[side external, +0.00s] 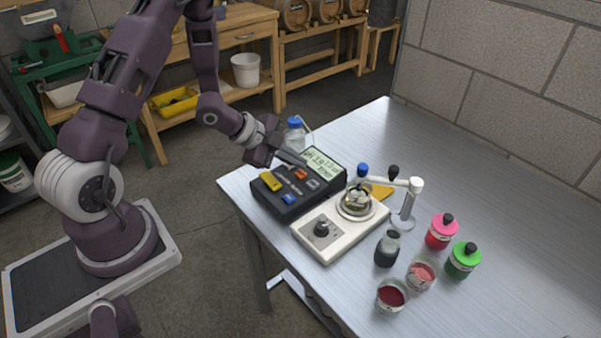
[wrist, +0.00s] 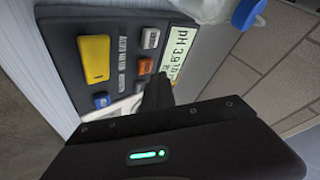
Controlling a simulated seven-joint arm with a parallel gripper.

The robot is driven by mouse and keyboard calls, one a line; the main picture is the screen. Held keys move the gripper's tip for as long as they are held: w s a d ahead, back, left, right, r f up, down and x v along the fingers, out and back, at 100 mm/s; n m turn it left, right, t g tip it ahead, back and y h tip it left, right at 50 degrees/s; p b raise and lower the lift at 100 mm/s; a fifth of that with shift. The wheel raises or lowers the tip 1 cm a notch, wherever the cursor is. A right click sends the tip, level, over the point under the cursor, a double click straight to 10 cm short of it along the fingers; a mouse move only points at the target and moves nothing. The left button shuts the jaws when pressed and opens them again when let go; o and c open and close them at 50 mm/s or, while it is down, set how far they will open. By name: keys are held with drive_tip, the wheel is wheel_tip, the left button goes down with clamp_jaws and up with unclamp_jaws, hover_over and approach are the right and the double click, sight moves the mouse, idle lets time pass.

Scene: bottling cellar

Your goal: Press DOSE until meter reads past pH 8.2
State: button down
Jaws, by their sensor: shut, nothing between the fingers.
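The black meter (side external: 262,199) sits at the table's near left corner. Its display (side external: 322,164) shows in the wrist view (wrist: 181,56) and seems to read about pH 3.9. A large yellow button (side external: 270,181), an orange button (side external: 300,174), a blue button (side external: 289,198) and grey buttons are on its face. The yellow button fills the left of the wrist view (wrist: 95,60). I cannot tell which one is DOSE. My gripper (side external: 291,158) is shut and empty, over the meter's far side. In the wrist view its fingertips (wrist: 159,88) are near the orange button; contact is unclear.
A white stirrer (side external: 312,243) carries a glass vessel (side external: 357,201) under a white electrode arm (side external: 398,182). A blue-capped bottle (side external: 294,136) stands behind the meter. A dark bottle (side external: 387,250), pink and green-capped jars and red-filled beakers stand right. The far right tabletop is clear.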

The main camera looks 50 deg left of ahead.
sight(296, 174)
idle(0.3)
drive_tip(key=shift+f, duration=0.4)
drive_tip(key=shift+f, duration=0.45)
idle(0.5)
drive_tip(key=shift+r, duration=0.85)
drive_tip(key=shift+r, duration=0.1)
drive_tip(key=shift+r, duration=2.45)
